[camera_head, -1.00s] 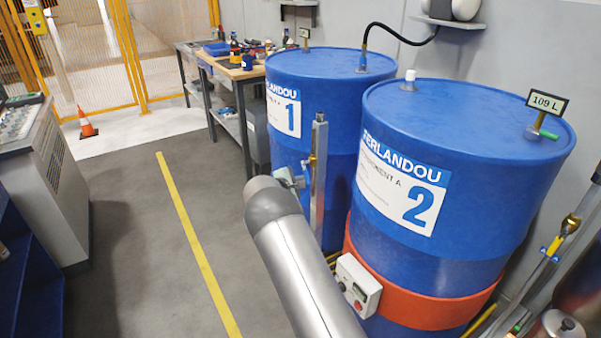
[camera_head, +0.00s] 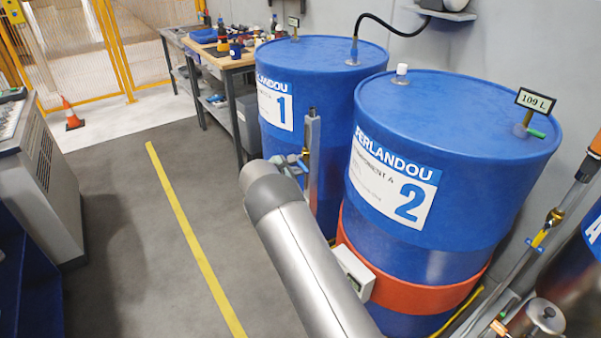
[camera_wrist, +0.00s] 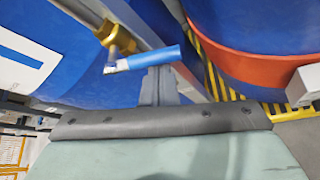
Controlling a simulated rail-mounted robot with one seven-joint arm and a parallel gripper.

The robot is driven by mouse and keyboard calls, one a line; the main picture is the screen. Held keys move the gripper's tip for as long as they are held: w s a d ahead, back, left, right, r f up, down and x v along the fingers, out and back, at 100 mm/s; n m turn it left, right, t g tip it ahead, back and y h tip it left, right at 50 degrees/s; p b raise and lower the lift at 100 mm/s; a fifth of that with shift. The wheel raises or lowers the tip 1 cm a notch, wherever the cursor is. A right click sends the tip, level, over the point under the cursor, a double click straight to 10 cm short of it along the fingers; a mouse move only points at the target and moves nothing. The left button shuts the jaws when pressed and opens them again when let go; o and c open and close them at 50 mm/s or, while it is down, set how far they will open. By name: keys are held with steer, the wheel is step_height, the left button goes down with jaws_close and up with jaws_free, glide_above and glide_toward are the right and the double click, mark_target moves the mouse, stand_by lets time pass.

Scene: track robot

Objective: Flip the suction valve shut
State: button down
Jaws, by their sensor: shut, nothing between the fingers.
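The suction valve shows in the wrist view as a brass body (camera_wrist: 118,40) on a metal post, with a blue lever handle (camera_wrist: 152,58) pointing right across the picture. My gripper (camera_wrist: 159,82) is shut and empty; its grey fingers are just below the lever's middle and seem to touch or nearly touch it. The lever cannot be made out clearly there.
Drum 2 (camera_head: 450,135), with an orange band (camera_head: 425,285) and a control box (camera_head: 353,270), stands close to my arm on the right. A workbench (camera_head: 240,65) is at the back.

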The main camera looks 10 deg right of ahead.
steer(key=shift+w+a+r, duration=0.15)
steer(key=shift+w+a, duration=0.2)
steer(key=shift+w, duration=0.35)
step_height(320, 180, down, 5)
steer(key=a+b, duration=0.2)
steer(key=b, duration=0.2)
steer(key=w+r+p+v, duration=0.1)
steer(key=v, duration=0.8)
steer(key=shift+r, duration=0.5)
steer(key=shift+s+a, duration=0.1)
